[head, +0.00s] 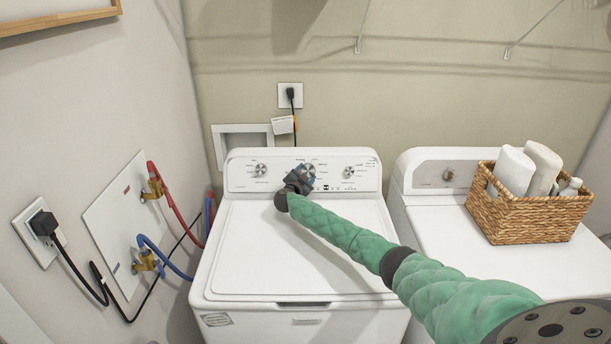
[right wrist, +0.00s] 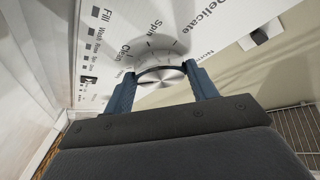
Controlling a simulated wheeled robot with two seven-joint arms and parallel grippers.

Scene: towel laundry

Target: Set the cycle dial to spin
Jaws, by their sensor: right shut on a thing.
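The white washing machine (head: 290,250) has a control panel with three round dials at its back. My right gripper (head: 305,175) is at the middle dial, the cycle dial (head: 309,167). In the right wrist view the silver dial (right wrist: 161,76) sits between the two blue fingers of the right gripper (right wrist: 160,72), which are shut on its sides. Labels around it read "Fill", "Wash", "Spin", "Clean" and "Delicate". The spin label (right wrist: 153,30) stands beyond the dial. I cannot make out where the dial's pointer stands. My left gripper is not in view.
A left dial (head: 260,169) and a right dial (head: 348,172) flank the middle one. A second white machine (head: 430,215) at the right carries a wicker basket (head: 530,222) with white bottles. Red and blue hoses (head: 170,205) run along the left wall. The washer lid is clear.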

